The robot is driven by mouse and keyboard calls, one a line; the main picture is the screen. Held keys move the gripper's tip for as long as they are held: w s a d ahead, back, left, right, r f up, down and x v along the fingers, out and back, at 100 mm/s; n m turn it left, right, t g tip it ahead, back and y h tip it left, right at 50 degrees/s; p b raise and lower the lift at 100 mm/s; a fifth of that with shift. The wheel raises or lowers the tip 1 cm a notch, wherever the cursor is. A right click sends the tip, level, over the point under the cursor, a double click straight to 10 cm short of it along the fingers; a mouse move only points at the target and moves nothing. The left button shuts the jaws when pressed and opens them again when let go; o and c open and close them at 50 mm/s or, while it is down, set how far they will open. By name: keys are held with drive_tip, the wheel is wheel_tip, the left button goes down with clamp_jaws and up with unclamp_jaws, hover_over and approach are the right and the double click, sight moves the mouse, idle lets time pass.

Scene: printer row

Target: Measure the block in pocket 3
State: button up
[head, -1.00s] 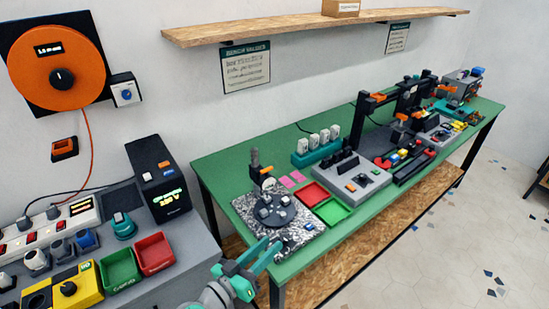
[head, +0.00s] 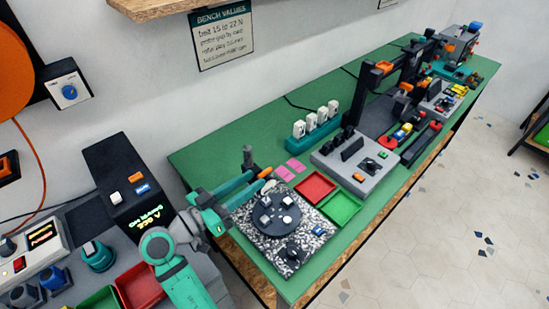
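A dark round turntable (head: 262,222) lies on a speckled stone plate (head: 312,237) at the front left of the green bench. Several small light grey blocks sit in its pockets; one block (head: 288,219) is on its right side. Pocket numbers are too small to read, so I cannot tell which is pocket 3. A gauge stand (head: 247,155) rises behind the turntable, with an orange part (head: 265,172) and a pale dial partly hidden by my gripper. My gripper (head: 257,180) has two teal fingers apart, with nothing seen between them, close to the orange part; contact cannot be told.
Red (head: 314,187) and green (head: 341,208) trays stand right of the plate. Pink cards (head: 295,165) lie behind them. A grey control box (head: 355,165) and a teal rack (head: 314,132) stand beyond. A black display box (head: 133,183) is on the left table.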

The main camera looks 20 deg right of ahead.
drive_tip(key=x, duration=1)
drive_tip(key=shift+d, duration=0.1)
clamp_jaws()
